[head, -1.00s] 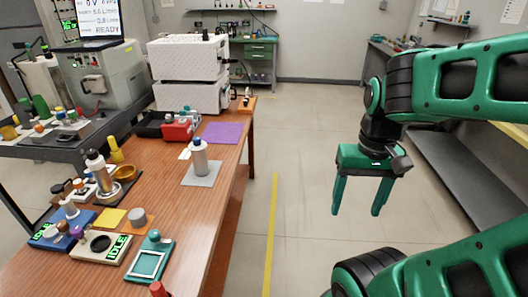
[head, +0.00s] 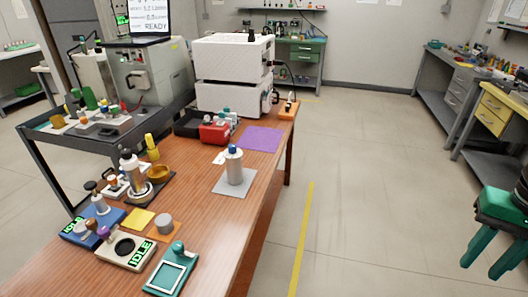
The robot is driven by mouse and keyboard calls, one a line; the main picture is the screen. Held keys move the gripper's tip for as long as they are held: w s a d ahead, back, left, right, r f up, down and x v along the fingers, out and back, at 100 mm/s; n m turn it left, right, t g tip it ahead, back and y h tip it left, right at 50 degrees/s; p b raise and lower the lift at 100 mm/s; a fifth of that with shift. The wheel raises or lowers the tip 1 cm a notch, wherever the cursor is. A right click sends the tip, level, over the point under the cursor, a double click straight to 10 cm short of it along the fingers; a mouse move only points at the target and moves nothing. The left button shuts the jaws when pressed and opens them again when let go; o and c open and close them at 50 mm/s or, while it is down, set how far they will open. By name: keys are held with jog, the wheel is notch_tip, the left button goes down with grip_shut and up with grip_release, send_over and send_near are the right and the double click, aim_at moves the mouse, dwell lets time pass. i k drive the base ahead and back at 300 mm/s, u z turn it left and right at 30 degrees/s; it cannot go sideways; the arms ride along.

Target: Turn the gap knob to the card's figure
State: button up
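A grey-green cabinet (head: 145,72) stands on the dark bench at the upper left. I cannot tell which fitting is the gap knob, and I cannot make out a card with a readable figure. A small white slip (head: 220,157) lies beside the bottle on the wooden table, too small to read. My gripper (head: 481,268) is at the lower right edge, over the floor and far from the cabinet. Its two green fingers are apart with nothing between them.
White stacked units (head: 232,60) stand behind. The floor (head: 370,170) between table and right-hand benches is clear.

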aim_at(232, 147)
jog(key=z, duration=1.4)
jog(key=i, duration=2.55)
jog(key=u, duration=3.5)
